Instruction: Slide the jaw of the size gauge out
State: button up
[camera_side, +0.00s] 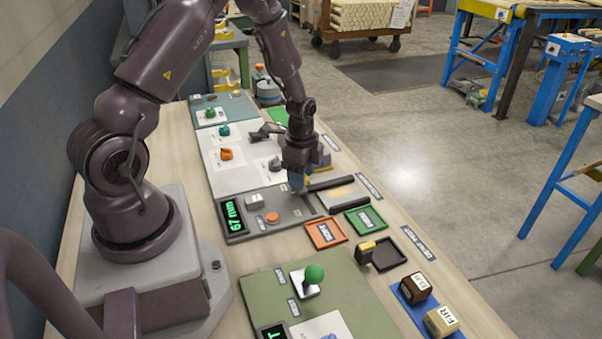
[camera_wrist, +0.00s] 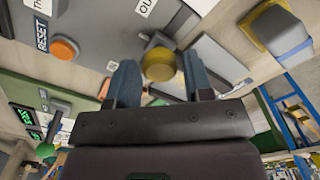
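The size gauge is a grey panel (camera_side: 262,218) with a green "67 mm" display (camera_side: 233,215) and an orange button (camera_side: 272,217); the wrist view shows this button (camera_wrist: 65,48) marked RESET. A round yellow knob (camera_wrist: 159,64), apparently on the gauge's jaw, shows between my fingers in the wrist view. My gripper (camera_side: 297,188) points down at the panel's right part; in the wrist view its blue-grey fingers (camera_wrist: 158,78) are spread, one on each side of the knob. They look open, without a clear grip. The side view hides the knob behind my gripper.
A black tray (camera_side: 388,254) lies nearer. A green knob (camera_side: 314,273) stands on the front panel. White panels with several parts lie behind.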

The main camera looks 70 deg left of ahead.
grip_shut()
jog(key=shift+a, duration=1.85)
jog(key=shift+o, duration=0.9)
grip_release()
jog(key=shift+o, duration=0.8)
jog(key=shift+d+r, duration=0.1)
notch_tip(320, 180, up, 13)
